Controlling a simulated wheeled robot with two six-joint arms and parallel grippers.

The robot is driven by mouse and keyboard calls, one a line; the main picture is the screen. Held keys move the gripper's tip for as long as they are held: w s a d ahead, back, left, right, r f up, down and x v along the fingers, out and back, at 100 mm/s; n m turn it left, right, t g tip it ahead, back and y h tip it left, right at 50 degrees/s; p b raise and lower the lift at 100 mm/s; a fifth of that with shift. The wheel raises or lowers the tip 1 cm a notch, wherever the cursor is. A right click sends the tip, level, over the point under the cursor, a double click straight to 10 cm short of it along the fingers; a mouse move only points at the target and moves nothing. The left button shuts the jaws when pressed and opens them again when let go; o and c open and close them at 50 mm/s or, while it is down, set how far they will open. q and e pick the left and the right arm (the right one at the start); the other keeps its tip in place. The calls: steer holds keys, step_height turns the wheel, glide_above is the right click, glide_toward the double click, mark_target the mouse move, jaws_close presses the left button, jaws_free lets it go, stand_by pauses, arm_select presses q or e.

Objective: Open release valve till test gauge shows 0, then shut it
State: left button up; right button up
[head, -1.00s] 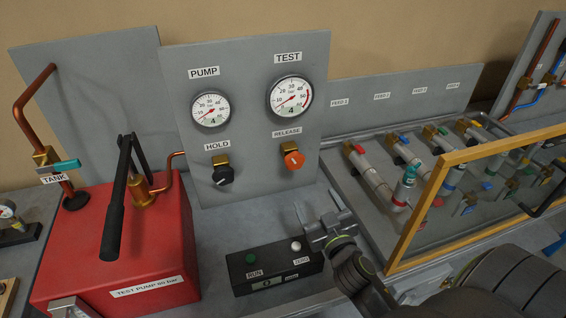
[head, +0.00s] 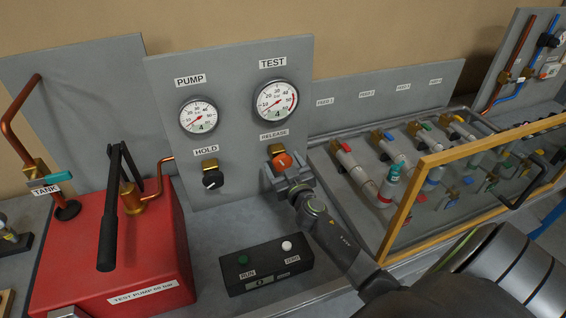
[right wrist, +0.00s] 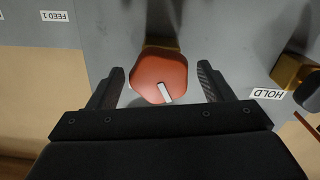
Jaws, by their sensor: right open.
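The release valve is an orange-red knob (head: 282,160) with a white pointer mark, on a brass body under the RELEASE label. In the right wrist view the knob (right wrist: 160,75) sits between the fingers of my right gripper (right wrist: 160,92), which is open with a gap on both sides. In the head view my right gripper (head: 287,177) is just below and in front of the knob. The test gauge (head: 276,101) is above it; its needle points to the lower left, near the low end, but the exact reading is too small to tell. My left gripper is not in view.
The black hold knob (head: 212,179) and pump gauge (head: 198,115) are to the left on the same panel (head: 230,140). A black RUN/ZERO box (head: 266,268) lies below. The red test pump (head: 120,250) stands left; a yellow frame (head: 405,215) stands right.

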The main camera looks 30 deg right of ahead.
steer(key=shift+w, duration=0.2)
steer(key=c, duration=1)
steer(key=shift+n, duration=0.4)
steer(key=shift+f+n+b, duration=0.1)
steer(key=shift+n+b, duration=0.2)
steer(key=shift+n, duration=2.4)
